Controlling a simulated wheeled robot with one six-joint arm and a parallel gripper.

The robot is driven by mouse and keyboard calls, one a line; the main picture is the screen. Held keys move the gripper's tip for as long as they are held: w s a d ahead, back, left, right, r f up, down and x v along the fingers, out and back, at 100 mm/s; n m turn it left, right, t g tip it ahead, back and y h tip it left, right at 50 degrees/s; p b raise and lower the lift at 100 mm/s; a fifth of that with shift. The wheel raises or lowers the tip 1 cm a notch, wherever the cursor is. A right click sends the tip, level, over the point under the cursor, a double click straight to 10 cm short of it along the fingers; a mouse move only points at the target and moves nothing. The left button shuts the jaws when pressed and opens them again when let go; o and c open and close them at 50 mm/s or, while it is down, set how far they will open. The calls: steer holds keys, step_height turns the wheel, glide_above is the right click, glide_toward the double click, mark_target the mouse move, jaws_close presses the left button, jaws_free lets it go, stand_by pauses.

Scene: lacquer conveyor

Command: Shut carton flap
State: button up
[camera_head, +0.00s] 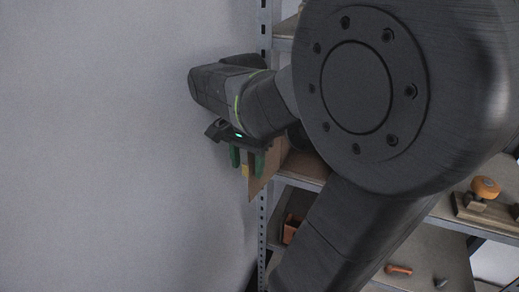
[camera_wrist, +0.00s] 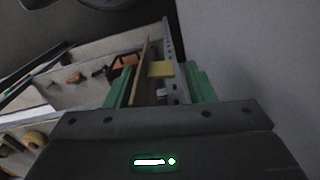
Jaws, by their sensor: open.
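The carton (camera_head: 300,166) is a brown box on a shelf, mostly hidden behind my arm in the head view. Its brown flap (camera_head: 264,170) stands open at the left, out past the shelf post. In the wrist view the flap (camera_wrist: 142,68) is seen nearly edge-on. A small yellow patch (camera_wrist: 160,69) lies beside it, and it also shows in the head view (camera_head: 245,171). My gripper (camera_head: 247,168) is open, with green fingers pointing down at the flap. In the wrist view the flap and yellow patch lie between the fingers (camera_wrist: 159,75); contact cannot be told.
A grey metal shelf post (camera_head: 263,215) stands close by my gripper. Lower shelves hold an orange bin (camera_head: 291,229), an orange-handled tool (camera_head: 398,269) and a wooden block with an orange knob (camera_head: 485,188). A plain grey wall fills the left, with free room before it.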

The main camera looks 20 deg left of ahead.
steer(key=shift+c, duration=0.2)
jaws_close()
steer(key=shift+d, duration=0.1)
